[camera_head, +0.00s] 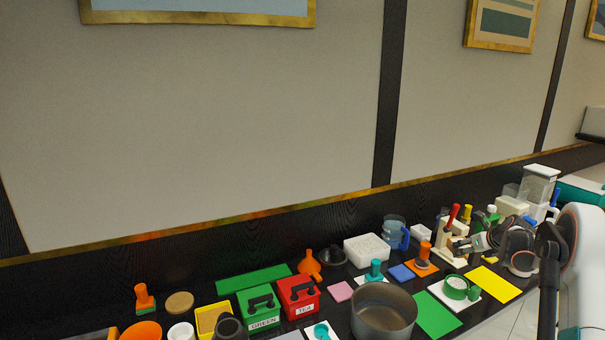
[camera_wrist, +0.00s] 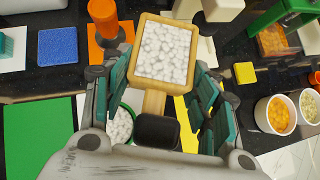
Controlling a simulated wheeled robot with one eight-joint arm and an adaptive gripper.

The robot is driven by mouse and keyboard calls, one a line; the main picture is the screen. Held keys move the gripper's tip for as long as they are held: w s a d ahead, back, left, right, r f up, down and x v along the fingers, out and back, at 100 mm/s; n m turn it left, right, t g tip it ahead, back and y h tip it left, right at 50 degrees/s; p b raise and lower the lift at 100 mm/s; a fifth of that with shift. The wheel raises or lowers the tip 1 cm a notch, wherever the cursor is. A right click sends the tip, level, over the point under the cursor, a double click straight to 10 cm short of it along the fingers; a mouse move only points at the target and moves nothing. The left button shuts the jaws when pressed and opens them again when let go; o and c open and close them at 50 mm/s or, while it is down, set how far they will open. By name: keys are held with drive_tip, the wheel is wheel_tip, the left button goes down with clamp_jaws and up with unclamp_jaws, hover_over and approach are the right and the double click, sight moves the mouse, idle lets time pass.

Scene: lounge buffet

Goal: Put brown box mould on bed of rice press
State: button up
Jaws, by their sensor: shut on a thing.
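The brown box mould is a tan, box-like frame (camera_wrist: 193,60) filled with white grains in the wrist view. My gripper (camera_wrist: 165,92) is shut on its narrower near end, with teal finger pads on both sides. A dark block shows just below it. In the head view, my gripper (camera_head: 470,244) is above the counter at the right, beside a cream press with a red lever (camera_head: 451,218), which I take as the rice press. Part of a cream body (camera_wrist: 221,9) shows beyond the mould in the wrist view. The press bed is not clearly visible.
A green ring with white grains (camera_head: 461,289) stands on a white card below my gripper. An orange stamp (camera_head: 424,256) and metal pot (camera_head: 384,311) are to the left. A green press (camera_wrist: 270,30) and small bowls (camera_wrist: 277,115) show at right in the wrist view.

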drive_tip(key=s+a+r, duration=0.2)
drive_tip(key=a+r, duration=0.1)
drive_tip(key=a, duration=0.4)
drive_tip(key=s+a+r, duration=0.1)
drive_tip(key=a+r, duration=0.2)
drive_tip(key=a, duration=0.4)
drive_tip(key=s+a+r+n+y, duration=0.1)
drive_tip(key=s+a+r, duration=0.1)
drive_tip(key=s+a, duration=0.8)
drive_tip(key=s+a+r+n+y, duration=0.1)
drive_tip(key=s+a+r, duration=0.2)
drive_tip(key=s+a, duration=0.6)
drive_tip(key=a, duration=0.6)
drive_tip(key=shift+s+n, duration=0.3)
drive_tip(key=shift+s, duration=0.1)
